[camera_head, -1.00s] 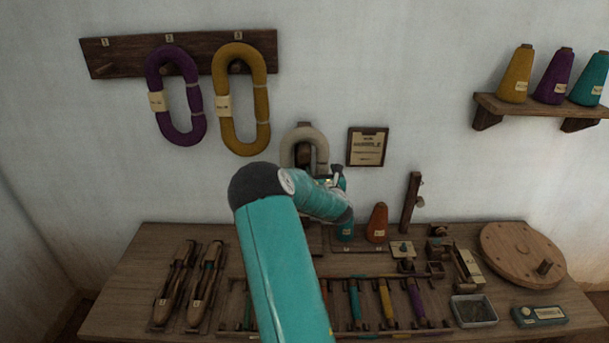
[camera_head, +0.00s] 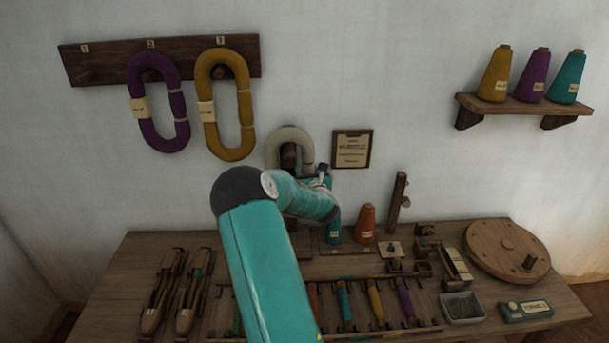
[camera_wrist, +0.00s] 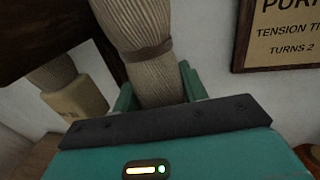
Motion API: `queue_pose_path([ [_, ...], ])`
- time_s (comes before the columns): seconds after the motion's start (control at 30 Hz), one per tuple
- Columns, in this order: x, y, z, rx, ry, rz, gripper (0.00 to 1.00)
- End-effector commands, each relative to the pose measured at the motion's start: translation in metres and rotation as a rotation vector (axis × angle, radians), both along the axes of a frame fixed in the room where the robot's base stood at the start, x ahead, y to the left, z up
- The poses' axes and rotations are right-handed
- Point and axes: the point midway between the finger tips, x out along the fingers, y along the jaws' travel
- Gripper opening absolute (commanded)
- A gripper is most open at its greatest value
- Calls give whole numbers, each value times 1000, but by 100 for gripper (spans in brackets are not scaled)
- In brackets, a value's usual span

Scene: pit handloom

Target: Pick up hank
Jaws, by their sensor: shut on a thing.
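A cream-grey hank (camera_head: 290,137) hangs in a loop against a dark wooden piece on the back wall, above the bench. My arm hides its lower part in the head view. In the wrist view the near limb of the hank (camera_wrist: 133,22), with a brown tie around it, runs down between the two teal fingers of my gripper (camera_wrist: 157,90). The gripper is shut on this limb. The other limb carries a tan label (camera_wrist: 76,102) and lies outside the fingers, to the left.
A purple hank (camera_head: 140,118) and a mustard hank (camera_head: 209,125) hang from a peg board at left. A framed card (camera_head: 352,149) is right of the cream hank. Teal (camera_head: 334,225) and orange (camera_head: 365,225) cones stand on the cluttered bench (camera_head: 125,262) below.

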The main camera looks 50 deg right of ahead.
Motion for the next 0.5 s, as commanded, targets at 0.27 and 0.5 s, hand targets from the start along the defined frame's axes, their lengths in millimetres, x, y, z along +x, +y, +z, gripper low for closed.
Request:
queue_pose_path([
  [0.27, -28, 33, 2, 2, 0, 0, 16],
  [0.5, -72, 69, -5, 2, 1, -2, 16],
])
